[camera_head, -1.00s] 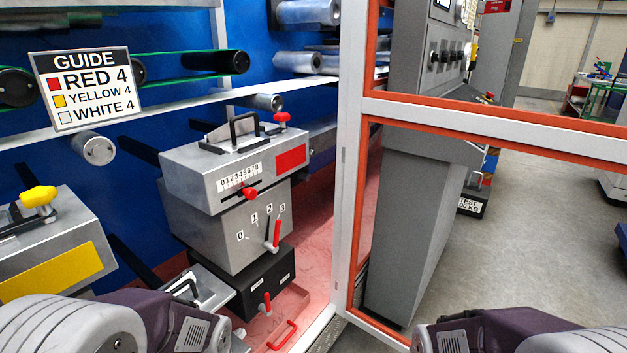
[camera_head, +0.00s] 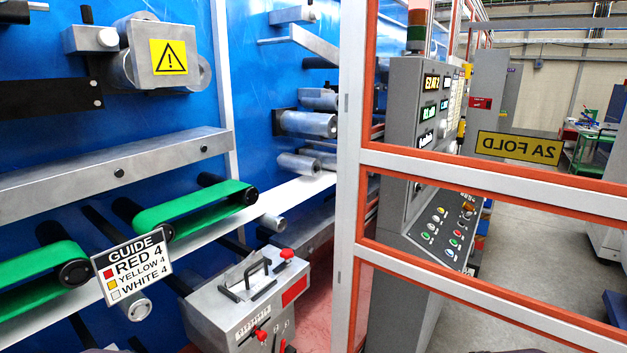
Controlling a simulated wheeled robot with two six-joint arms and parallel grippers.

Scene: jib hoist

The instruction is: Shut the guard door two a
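Guard door two a (camera_head: 480,178) is an orange and pale grey framed panel with clear panes. It extends from the upright post (camera_head: 348,190) at the middle out to the right edge. A yellow sign (camera_head: 518,148) on it reads "2A FOLD" mirrored, so I see it from behind. The door stands open, and the machine bay to the left of the post is uncovered. Its handle and free edge cannot be made out. Neither of my grippers is in view.
A grey control console (camera_head: 420,130) with lit displays and buttons shows through the door's panes. In the bay are a grey unit (camera_head: 240,305) with a black handle, green belts (camera_head: 210,205) and a "GUIDE" sign (camera_head: 132,275). Grey floor (camera_head: 480,315) lies beyond the door.

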